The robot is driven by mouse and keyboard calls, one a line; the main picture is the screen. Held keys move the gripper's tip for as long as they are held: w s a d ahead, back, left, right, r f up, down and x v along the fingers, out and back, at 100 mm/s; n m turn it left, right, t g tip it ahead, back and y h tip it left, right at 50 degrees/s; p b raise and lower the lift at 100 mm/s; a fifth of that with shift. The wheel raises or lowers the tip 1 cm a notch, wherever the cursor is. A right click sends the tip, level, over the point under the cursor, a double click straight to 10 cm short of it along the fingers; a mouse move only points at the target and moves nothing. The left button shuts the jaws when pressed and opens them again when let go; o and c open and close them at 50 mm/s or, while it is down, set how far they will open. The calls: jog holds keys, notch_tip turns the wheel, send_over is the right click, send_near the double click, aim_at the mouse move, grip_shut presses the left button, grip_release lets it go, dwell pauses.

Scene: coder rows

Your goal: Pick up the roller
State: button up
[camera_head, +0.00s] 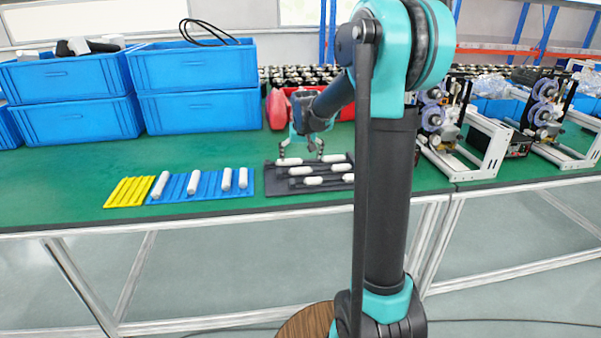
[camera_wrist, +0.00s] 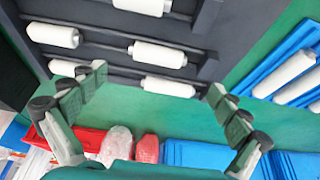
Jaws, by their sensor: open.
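White rollers lie in rows on a dark grey tray (camera_head: 275,186) on the green table. My gripper (camera_head: 301,153) is over the tray's far row, open and empty, pointing down. In the wrist view my gripper's (camera_wrist: 157,82) fingertips stand apart on either side of a far-row roller (camera_wrist: 168,86). That roller also shows in the head view (camera_head: 289,161). Another far-row roller (camera_wrist: 65,68) lies outside the fingers, to the left in the wrist view. More rollers (camera_wrist: 157,53) lie in the rows behind. I cannot tell the exact height of the fingertips above the roller.
A blue tray (camera_head: 210,187) with several rollers and an empty-looking yellow tray (camera_head: 129,192) lie to the left. Stacked blue bins (camera_head: 200,110), a red bin (camera_head: 344,112) and rows of dark parts stand behind. White-framed machines (camera_head: 470,165) stand to the right.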

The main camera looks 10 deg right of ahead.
aim_at(301, 169)
jog(key=shift+d+x, duration=0.2)
jog(key=shift+x, duration=2.8)
jog(key=c, duration=1.3)
notch_tip(301, 169, up, 20)
